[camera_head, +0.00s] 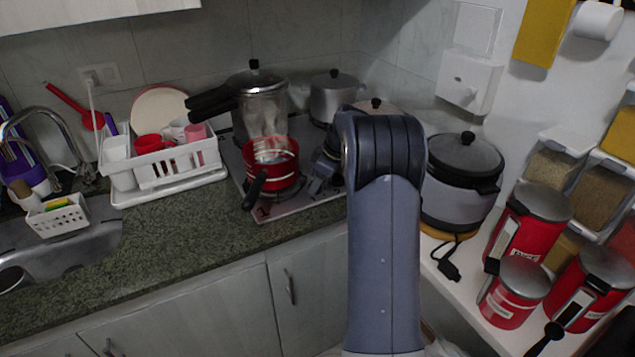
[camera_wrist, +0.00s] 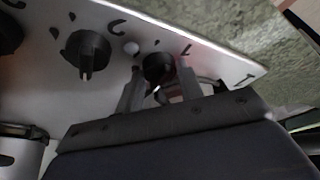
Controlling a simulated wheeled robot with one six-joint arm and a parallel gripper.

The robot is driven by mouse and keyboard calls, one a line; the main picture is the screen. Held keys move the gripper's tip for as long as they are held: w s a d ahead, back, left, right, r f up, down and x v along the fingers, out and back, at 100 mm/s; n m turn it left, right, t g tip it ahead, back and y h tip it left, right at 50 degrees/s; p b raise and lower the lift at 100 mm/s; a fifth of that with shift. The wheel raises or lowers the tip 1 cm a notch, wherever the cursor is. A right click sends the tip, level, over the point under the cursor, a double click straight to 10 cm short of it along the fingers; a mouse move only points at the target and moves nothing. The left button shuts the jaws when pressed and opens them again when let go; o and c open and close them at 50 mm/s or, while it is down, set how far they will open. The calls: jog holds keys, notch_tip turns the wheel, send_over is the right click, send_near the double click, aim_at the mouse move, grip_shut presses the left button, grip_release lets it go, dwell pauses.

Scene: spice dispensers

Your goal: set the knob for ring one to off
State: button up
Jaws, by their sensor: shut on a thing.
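In the wrist view my gripper (camera_wrist: 159,84) has its two fingers on either side of a small black knob (camera_wrist: 158,66) on the pale stove panel, and it is shut on this knob. The fingers hide part of the knob. Another black knob (camera_wrist: 88,52) with a clear pointer bar is to its left, and part of a third knob (camera_wrist: 8,34) shows at the left edge. Dark marks are printed by the knobs. I cannot tell which ring each knob serves. In the head view my gripper (camera_head: 322,180) is at the stove top (camera_head: 275,211), partly behind my arm.
A red pot (camera_head: 272,172) with a dark handle stands on the stove, left of my gripper. A pressure cooker (camera_head: 262,105) and other pots stand behind it. A white dish rack (camera_head: 170,172) is at left, a lidded cooker (camera_head: 460,195) at right. The front counter (camera_head: 180,240) is clear.

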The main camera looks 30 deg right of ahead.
jog(key=shift+n, duration=0.4)
jog(key=o, duration=1)
jog(key=v, duration=1)
jog(key=shift+d+r, duration=0.2)
jog(key=shift+r, duration=0.2)
jog(key=shift+w+f, duration=0.1)
jog(key=x, duration=1.1)
jog(key=shift+s, duration=0.25)
